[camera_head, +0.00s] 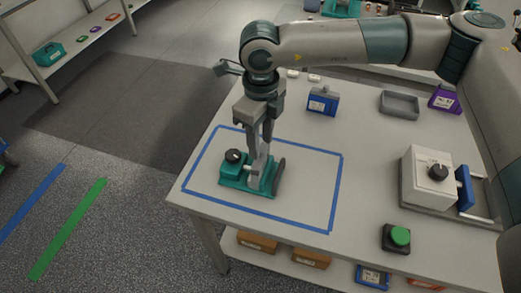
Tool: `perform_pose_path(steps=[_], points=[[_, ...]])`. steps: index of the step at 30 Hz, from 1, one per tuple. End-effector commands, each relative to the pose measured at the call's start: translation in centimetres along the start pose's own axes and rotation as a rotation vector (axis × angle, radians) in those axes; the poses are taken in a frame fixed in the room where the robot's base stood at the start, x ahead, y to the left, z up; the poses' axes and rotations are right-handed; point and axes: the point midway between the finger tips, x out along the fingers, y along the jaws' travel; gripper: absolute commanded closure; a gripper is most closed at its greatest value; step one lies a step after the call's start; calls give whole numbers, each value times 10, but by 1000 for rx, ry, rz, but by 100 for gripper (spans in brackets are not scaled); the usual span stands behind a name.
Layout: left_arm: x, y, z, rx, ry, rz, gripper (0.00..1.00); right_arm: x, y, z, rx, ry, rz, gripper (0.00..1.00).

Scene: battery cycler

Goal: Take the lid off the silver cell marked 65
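My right gripper (261,150) points straight down over a green fixture (236,184). Its fingers look close together, and I cannot tell whether they hold anything. A small light-grey part (256,168) shows just under the fingertips, within the fixture. It may be the silver cell or its lid, but no number is readable and the fingers partly cover it. The fixture has a black knob (234,156) on its left and a dark upright piece (279,176) on its right. My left gripper is not in view.
Blue tape (334,192) outlines the fixture's area on the white table. A blue labelled block (322,101), a grey tray (400,104) and a purple block (443,98) stand behind. A white box (418,178) with a knob and a green button (400,236) are at the right.

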Motion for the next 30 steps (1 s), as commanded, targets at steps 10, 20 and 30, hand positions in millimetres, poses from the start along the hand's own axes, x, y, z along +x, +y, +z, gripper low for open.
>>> perform_pose_path(steps=[10, 20, 30], points=[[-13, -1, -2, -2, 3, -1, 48, 24, 0, 0, 1, 0, -1, 64], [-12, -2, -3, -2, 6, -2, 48, 24, 0, 0, 1, 0, -1, 64], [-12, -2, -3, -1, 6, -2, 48, 24, 0, 0, 1, -1, -1, 100]])
